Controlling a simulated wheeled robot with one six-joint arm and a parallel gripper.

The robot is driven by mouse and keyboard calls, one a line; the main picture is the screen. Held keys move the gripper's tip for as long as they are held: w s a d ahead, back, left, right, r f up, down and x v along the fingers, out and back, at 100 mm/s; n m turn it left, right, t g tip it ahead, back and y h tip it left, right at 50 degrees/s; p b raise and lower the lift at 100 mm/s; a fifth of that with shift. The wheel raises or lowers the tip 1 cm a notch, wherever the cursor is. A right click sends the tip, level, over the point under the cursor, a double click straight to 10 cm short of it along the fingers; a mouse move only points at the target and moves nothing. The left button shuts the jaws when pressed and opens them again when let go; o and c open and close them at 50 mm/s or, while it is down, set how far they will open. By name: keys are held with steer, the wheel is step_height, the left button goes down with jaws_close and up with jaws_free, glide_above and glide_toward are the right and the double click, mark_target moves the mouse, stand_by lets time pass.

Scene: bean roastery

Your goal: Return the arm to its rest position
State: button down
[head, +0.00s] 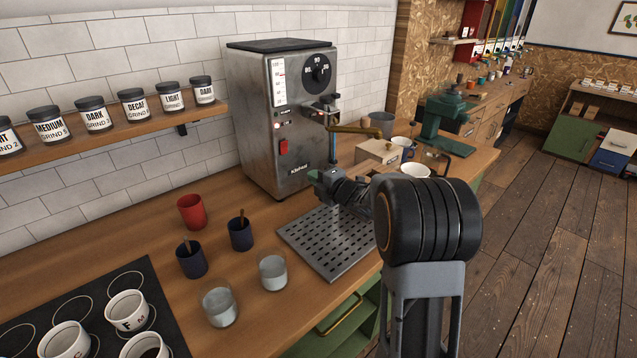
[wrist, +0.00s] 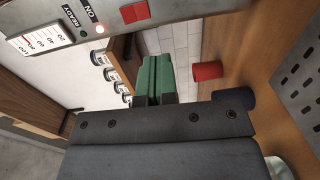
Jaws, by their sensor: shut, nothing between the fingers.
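My gripper (head: 322,180) is in front of the steel machine (head: 265,125), low near its front face and above the back of the perforated drip tray (head: 335,262). In the wrist view the green fingers (wrist: 155,75) are together with nothing between them. My dark arm reaches from the right foreground over the tray toward the machine and is bent, with a large black ribbed joint nearest the camera. The machine's panel (wrist: 75,25) fills the top left of the wrist view, close to my gripper. My arm hides part of the counter behind it.
A red cup (head: 192,212), two dark blue cups (head: 240,234) and two glasses (head: 273,272) stand left of the tray. White cups sit on a black mat (head: 105,275). A wooden box (head: 379,151) and a green device (head: 440,118) stand behind my arm. The floor (head: 540,220) at right is clear.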

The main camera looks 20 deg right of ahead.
steer(key=shift+s+d, duration=0.25)
steer(key=shift+s, duration=0.25)
steer(key=s+a+f+m+g+h, duration=0.1)
steer(key=s+a+m+g+h, duration=0.1)
steer(key=s+m+g, duration=0.2)
steer(key=s+a+f+m+g+h, duration=0.2)
steer(key=s+m+g, duration=0.2)
steer(key=s+m, duration=0.7)
steer(key=s+a+f+m+g+h, duration=0.1)
steer(key=s+m+g, duration=0.3)
steer(key=s, duration=1.1)
steer(key=a+m+h, duration=0.1)
steer(key=m, duration=0.2)
steer(key=shift+s+a+f+m+h, duration=0.15)
steer(key=shift+s+f+m+h, duration=0.05)
steer(key=shift+f+m+h, duration=0.15)
